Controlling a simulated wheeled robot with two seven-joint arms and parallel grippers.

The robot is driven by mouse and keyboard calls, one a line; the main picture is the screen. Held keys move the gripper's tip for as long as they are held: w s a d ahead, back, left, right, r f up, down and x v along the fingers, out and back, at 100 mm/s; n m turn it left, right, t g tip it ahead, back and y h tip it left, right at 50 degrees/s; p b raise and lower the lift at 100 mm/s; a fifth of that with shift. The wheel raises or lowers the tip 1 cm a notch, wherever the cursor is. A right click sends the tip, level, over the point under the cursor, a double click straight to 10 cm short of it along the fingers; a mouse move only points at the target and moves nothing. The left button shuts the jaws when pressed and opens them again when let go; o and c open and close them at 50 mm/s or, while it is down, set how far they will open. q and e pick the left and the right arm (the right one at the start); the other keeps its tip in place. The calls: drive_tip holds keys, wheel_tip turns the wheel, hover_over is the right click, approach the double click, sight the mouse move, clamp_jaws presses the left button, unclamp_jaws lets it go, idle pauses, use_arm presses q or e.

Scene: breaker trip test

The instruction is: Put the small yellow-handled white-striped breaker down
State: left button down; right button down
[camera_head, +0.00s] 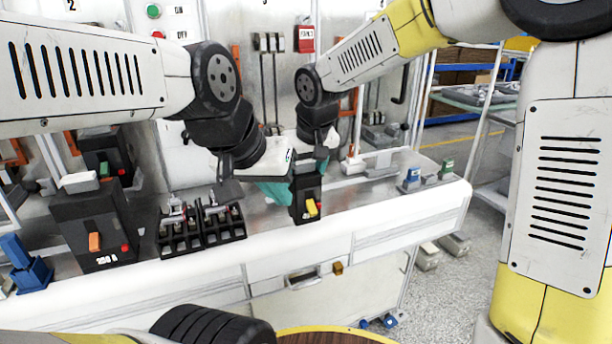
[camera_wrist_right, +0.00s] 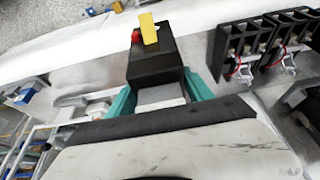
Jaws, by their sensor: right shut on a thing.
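The small black breaker with a yellow handle (camera_head: 307,195) is at the front part of the bench, roughly upright, in the head view. In the right wrist view the breaker (camera_wrist_right: 155,62) shows its yellow handle, a red button and a pale patch between the fingers. My right gripper (camera_wrist_right: 160,98) is shut on it, a teal finger on each side. Whether its base touches the bench is unclear. My left gripper (camera_head: 275,188) is close beside the breaker's left side in the head view, teal showing; its jaw opening cannot be told.
A black rack with several slots (camera_head: 200,230) stands left of the breaker. A larger black breaker with an orange handle (camera_head: 92,228) is farther left. Blue (camera_head: 411,178) and green (camera_head: 446,168) blocks stand at the right.

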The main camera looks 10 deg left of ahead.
drive_tip(key=w+a+f, duration=0.2)
drive_tip(key=w+f, duration=0.2)
drive_tip(key=w, duration=0.2)
drive_tip(key=shift+w+a, duration=0.15)
drive_tip(key=shift+w, duration=0.25)
drive_tip(key=shift+f, duration=0.15)
drive_tip(key=shift+c, duration=2)
unclamp_jaws()
drive_tip(key=shift+f, duration=0.1)
